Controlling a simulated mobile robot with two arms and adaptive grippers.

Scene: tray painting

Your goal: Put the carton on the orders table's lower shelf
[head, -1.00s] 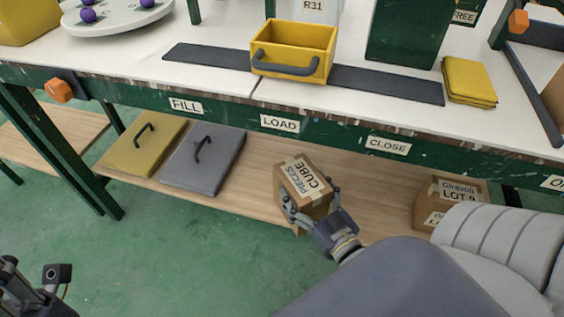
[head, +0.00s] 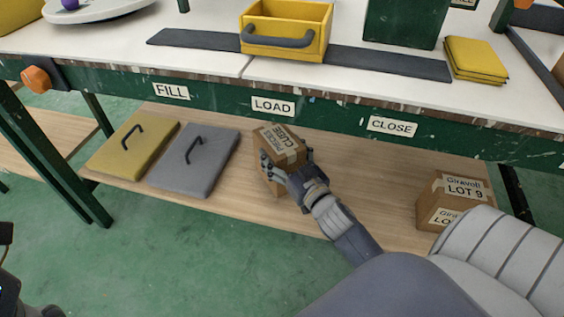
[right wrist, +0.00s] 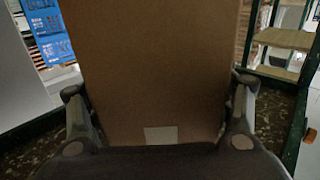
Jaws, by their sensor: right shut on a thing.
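My right gripper (head: 287,170) is shut on a brown carton (head: 280,139) with a printed white label on top. The carton is over the pale wooden lower shelf (head: 345,180), under the table front below the LOAD sign. I cannot tell whether its bottom touches the shelf. In the right wrist view the carton (right wrist: 150,75) fills the middle, with a finger of the gripper (right wrist: 160,125) on each side. Dark parts of my left gripper (head: 12,295) show at the lower left edge, mostly cut off.
On the shelf, a yellow lid (head: 133,150) and a grey lid (head: 194,162) lie to the left. A Giravolt LOT 9 box (head: 452,202) stands to the right. Bare shelf lies between. The green table beam (head: 330,117) runs above. A yellow bin (head: 287,25) sits on top.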

